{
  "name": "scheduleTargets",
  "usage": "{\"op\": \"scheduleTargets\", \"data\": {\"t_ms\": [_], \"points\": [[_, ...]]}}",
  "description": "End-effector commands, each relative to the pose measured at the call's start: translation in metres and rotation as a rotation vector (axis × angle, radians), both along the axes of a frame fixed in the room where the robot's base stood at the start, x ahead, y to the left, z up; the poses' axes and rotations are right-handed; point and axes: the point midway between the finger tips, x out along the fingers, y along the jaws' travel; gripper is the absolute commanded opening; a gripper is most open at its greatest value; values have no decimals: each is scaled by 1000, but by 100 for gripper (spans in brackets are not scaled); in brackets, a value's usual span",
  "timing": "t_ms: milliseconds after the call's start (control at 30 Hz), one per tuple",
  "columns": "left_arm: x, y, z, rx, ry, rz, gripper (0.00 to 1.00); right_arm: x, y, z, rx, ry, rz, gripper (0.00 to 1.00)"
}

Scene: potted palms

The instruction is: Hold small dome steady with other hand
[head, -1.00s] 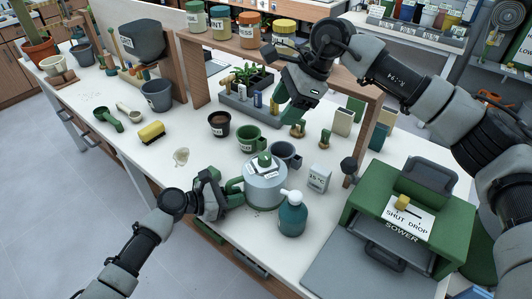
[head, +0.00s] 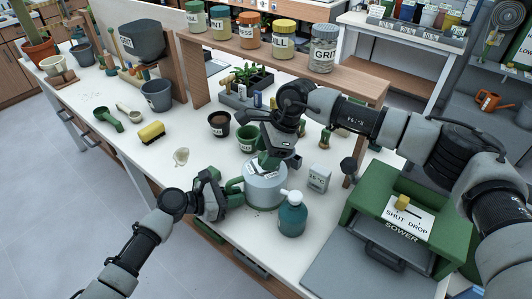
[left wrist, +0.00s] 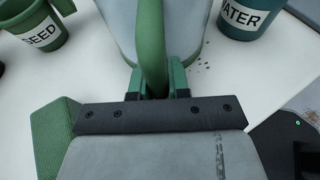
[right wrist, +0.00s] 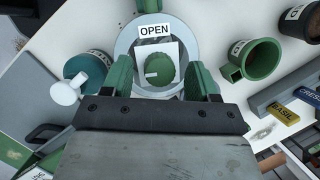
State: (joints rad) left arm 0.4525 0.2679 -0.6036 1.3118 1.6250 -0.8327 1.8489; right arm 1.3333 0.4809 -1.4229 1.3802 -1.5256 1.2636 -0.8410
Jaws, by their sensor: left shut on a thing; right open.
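The grey canister (head: 265,192) stands on the white bench with a green side handle (left wrist: 152,42). My left gripper (left wrist: 158,82) is shut on that handle. The small green dome (right wrist: 161,69) sits on the canister's lid beside a label reading OPEN (right wrist: 154,30). My right gripper (right wrist: 162,80) is open, pointing down over the lid, one finger on each side of the dome. Gaps show between the dome and both fingers. In the head view my right gripper (head: 271,160) mostly hides the dome.
A teal WATER bottle (head: 292,216) stands close by the canister. A green SEED cup (head: 246,138) is behind it, and a small white box (head: 319,178) is to its right. The green sower (head: 410,215) is at the right. A wooden shelf with jars spans the back.

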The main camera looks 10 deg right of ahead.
Motion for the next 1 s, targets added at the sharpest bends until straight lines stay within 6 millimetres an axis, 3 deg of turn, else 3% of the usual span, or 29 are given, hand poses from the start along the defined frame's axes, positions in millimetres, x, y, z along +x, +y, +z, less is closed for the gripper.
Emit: {"op": "scheduleTargets", "data": {"t_ms": [367, 667, 1000], "points": [[0, 0, 0, 0, 0, 0, 4, 0, 2, -5, 0, -1, 1, 58], [0, 0, 0, 0, 0, 0, 4, 0, 2, -5, 0, -1, 0, 12], [0, 0, 0, 0, 0, 0, 4, 0, 2, -5, -2, -2, -50, 10]]}}
